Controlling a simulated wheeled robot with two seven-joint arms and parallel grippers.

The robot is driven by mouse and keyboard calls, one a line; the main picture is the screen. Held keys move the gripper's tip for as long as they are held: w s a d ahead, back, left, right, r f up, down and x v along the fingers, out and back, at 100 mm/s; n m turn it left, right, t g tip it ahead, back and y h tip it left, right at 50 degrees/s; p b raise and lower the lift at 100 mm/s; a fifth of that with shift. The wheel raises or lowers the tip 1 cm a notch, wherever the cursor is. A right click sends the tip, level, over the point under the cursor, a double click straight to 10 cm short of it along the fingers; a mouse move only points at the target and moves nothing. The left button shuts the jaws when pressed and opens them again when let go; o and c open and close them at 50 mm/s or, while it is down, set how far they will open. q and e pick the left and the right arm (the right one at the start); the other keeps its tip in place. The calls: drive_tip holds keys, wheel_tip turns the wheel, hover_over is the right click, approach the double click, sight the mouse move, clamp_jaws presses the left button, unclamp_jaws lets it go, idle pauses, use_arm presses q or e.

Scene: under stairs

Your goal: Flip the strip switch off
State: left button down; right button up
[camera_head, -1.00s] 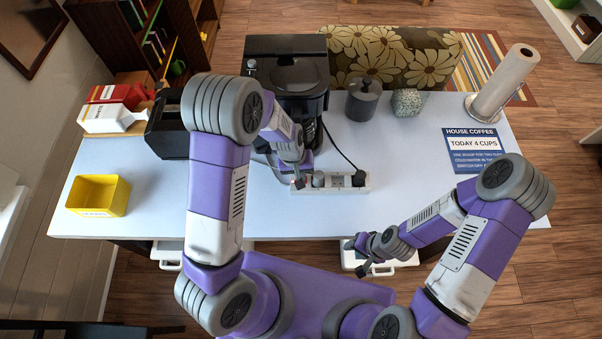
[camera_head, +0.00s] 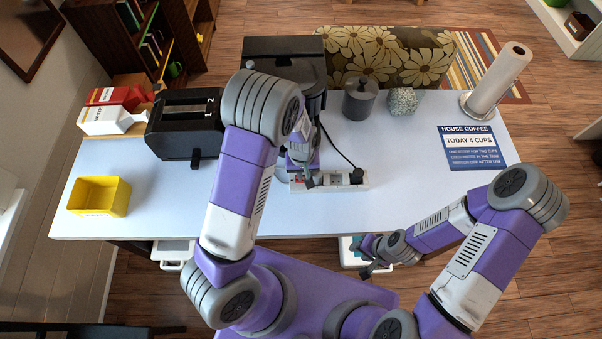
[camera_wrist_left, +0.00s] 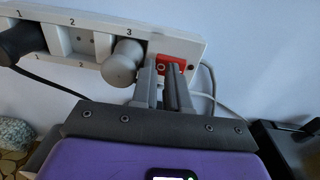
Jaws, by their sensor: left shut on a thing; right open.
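The white power strip (camera_head: 331,187) lies on the table in front of the coffee maker. In the left wrist view the strip (camera_wrist_left: 80,22) has numbered sockets and a red switch (camera_wrist_left: 162,61) at its end. A grey plug (camera_wrist_left: 122,62) sits in socket 3, and a dark plug (camera_wrist_left: 18,40) in socket 1. My left gripper (camera_wrist_left: 165,78) is shut, its fingertips at the red switch and partly covering it, beside the grey plug. In the head view my left gripper (camera_head: 305,182) is at the strip's left end. My right gripper (camera_head: 364,260) is open, near the table's front edge.
The coffee maker (camera_head: 285,62) stands behind the strip, with a black cable (camera_head: 340,150) beside it. A black toaster (camera_head: 187,125), yellow bin (camera_head: 99,197), grey canister (camera_head: 360,98) and paper towel roll (camera_head: 498,80) stand on the table (camera_head: 410,150).

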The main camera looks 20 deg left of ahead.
use_arm(q)
drive_tip(key=shift+s+f, duration=0.5)
drive_tip(key=shift+f, duration=0.1)
drive_tip(key=shift+s+a, duration=0.15)
drive_tip(key=shift+a, duration=0.5)
drive_tip(key=r+p, duration=0.1)
drive_tip(key=r, duration=0.1)
drive_tip(key=r+p, duration=0.1)
drive_tip(key=r, duration=0.1)
drive_tip(key=w+r+p, duration=0.1)
drive_tip(key=r+p, duration=0.1)
drive_tip(key=shift+r, duration=0.2)
wheel_tip(320, 180, up, 9)
drive_tip(key=shift+d, duration=0.25)
drive_tip(key=shift+f, duration=0.2)
